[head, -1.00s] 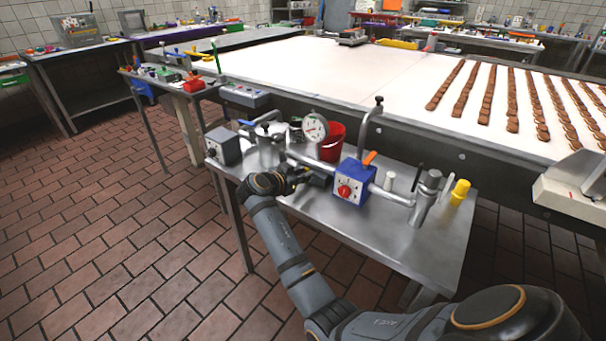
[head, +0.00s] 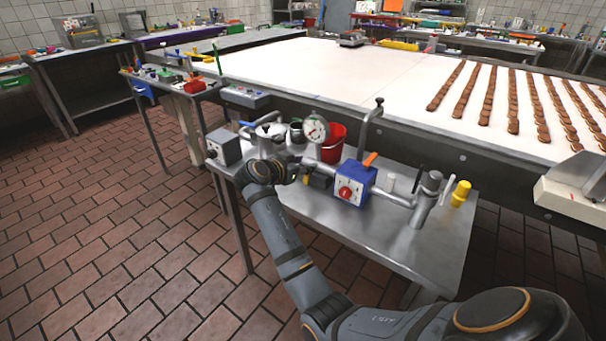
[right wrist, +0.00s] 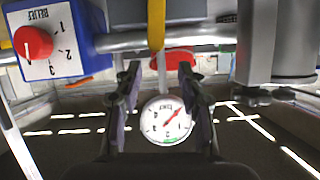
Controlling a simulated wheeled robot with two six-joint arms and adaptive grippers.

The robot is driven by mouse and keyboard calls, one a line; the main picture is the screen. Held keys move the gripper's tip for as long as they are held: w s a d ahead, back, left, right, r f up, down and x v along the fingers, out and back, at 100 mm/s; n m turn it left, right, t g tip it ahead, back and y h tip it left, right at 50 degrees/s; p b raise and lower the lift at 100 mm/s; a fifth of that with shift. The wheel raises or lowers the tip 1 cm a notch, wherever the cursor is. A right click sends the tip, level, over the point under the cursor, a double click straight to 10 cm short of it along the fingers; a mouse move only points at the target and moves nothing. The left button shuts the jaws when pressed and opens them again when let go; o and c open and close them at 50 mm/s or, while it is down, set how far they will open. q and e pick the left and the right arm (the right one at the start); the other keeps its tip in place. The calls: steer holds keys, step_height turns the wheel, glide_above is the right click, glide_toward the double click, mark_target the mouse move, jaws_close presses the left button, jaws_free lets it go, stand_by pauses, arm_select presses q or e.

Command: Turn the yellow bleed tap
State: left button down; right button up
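The yellow bleed tap shows in the right wrist view as a yellow lever (right wrist: 156,28) hanging near the grey pipe (right wrist: 205,38). In the head view only a small yellow spot (head: 306,179) shows by my gripper, and most of that area is hidden. My right gripper (right wrist: 159,68) is open, with one finger on each side of the lever's line. The lever's yellow part lies just beyond the fingertips, and I see no contact. The right gripper also shows in the head view (head: 308,172) at the pipework. My left gripper is not in view.
A blue relief box (head: 354,184) with a red knob and orange lever sits right of the gripper. A pressure gauge (head: 315,129) and red bucket (head: 334,143) stand behind. A yellow cylinder (head: 460,193) stands at the right. The steel table's front (head: 400,250) is clear.

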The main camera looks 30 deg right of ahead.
step_height(320, 180, up, 6)
steer(key=shift+f, duration=0.1)
stand_by(0.5)
